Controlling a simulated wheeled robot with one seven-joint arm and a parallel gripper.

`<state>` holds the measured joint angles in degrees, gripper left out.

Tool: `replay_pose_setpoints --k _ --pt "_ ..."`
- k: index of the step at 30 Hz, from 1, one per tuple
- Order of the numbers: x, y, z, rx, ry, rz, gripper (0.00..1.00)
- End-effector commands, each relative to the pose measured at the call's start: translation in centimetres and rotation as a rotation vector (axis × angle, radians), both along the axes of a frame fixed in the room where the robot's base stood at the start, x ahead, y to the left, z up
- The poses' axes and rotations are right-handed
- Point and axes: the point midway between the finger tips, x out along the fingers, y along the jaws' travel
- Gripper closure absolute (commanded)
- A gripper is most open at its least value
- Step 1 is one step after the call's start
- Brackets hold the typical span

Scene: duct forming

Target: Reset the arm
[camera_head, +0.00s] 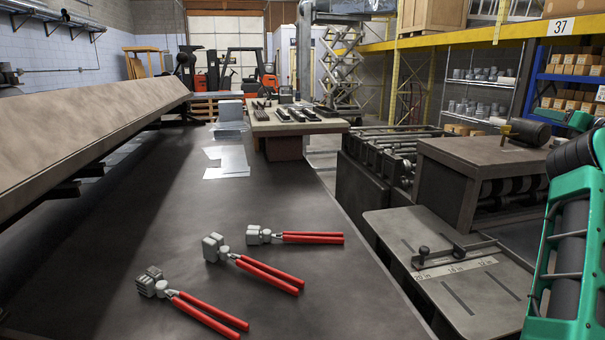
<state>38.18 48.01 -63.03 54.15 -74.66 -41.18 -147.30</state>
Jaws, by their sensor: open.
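No part of my arm or gripper shows in the head view, so I cannot see how the arm is posed. In front of me is a long dark metal worktable (120,255). Three hand tools with red handles lie on it: one at the front left (200,308), one in the middle (258,268) and one further back at the right (300,237). Each has a grey metal head pointing left, and they lie apart from one another.
A long beam (90,125) runs along the table's left side. Sheet metal pieces (229,160) lie further back. To the right stand a roller machine (480,180), a grey plate with a gauge (450,265) and a green roller frame (570,260).

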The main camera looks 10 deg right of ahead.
Motion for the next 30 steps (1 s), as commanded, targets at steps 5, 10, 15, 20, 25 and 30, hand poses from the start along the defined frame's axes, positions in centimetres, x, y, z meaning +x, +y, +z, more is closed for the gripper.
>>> replay_pose_setpoints --k 5,10,15,20,25,30 --pt "-3.5 -1.3 3.2 0.350 -0.053 -0.178 0.47" --pt "-6.7 -0.9 2.7 0.737 -0.101 -0.328 0.47" --pt "-9.5 2.0 -0.3 1.147 -0.132 -0.470 0.47" --pt "-12.2 7.2 -4.8 1.529 -0.137 -0.621 0.47" --pt "-15.6 15.2 -10.5 1.901 -0.115 -0.825 0.47" --pt "-20.1 23.9 -15.8 2.179 -0.089 -1.080 0.47"
